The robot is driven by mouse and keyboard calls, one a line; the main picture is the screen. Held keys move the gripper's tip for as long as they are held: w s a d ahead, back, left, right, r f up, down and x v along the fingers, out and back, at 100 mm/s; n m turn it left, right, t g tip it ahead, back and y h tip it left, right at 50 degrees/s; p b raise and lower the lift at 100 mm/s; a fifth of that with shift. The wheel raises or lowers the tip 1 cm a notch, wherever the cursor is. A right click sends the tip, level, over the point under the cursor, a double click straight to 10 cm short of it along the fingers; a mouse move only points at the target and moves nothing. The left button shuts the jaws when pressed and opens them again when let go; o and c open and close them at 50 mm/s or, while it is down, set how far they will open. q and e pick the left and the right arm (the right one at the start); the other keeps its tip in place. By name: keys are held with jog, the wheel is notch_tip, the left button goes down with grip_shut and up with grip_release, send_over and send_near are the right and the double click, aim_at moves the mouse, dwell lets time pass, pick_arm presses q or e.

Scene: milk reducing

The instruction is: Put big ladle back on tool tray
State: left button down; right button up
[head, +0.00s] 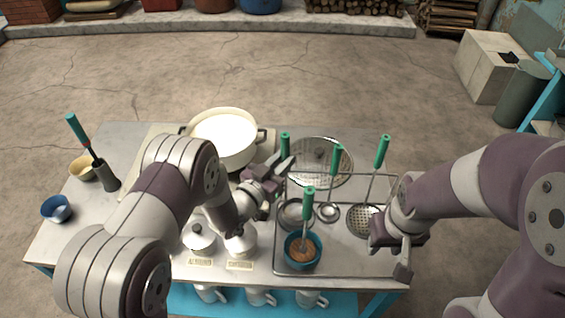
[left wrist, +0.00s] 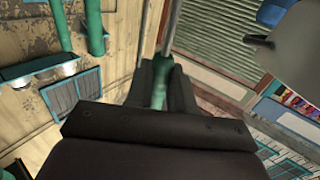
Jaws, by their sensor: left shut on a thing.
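The big ladle, with a green handle (head: 285,142) and a round metal bowl (head: 291,213), stands steeply with its bowl at the left part of the tool tray (head: 340,273). I cannot tell whether the bowl touches the tray. My left gripper (head: 283,168) is at the ladle's handle, above the tray's left edge. In the left wrist view, my left gripper (left wrist: 160,88) is shut on a green handle with a metal shaft (left wrist: 171,25) running up from it. My right gripper (head: 392,257) is open and empty at the tray's right edge.
The tray also holds a small ladle (head: 327,212), a skimmer (head: 363,221) and a blue bowl (head: 289,262) with brown contents and a green-handled tool. A wide pot of milk (head: 223,135) and a round strainer (head: 330,150) stand behind. Lidded white pots (head: 198,237) are at front left.

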pick_arm(q)
jog(key=shift+w+f, duration=0.15)
jog(key=shift+f, duration=0.3)
jog(key=shift+f+b, duration=0.2)
jog(key=shift+b, duration=0.1)
jog(key=c, duration=1)
grip_release()
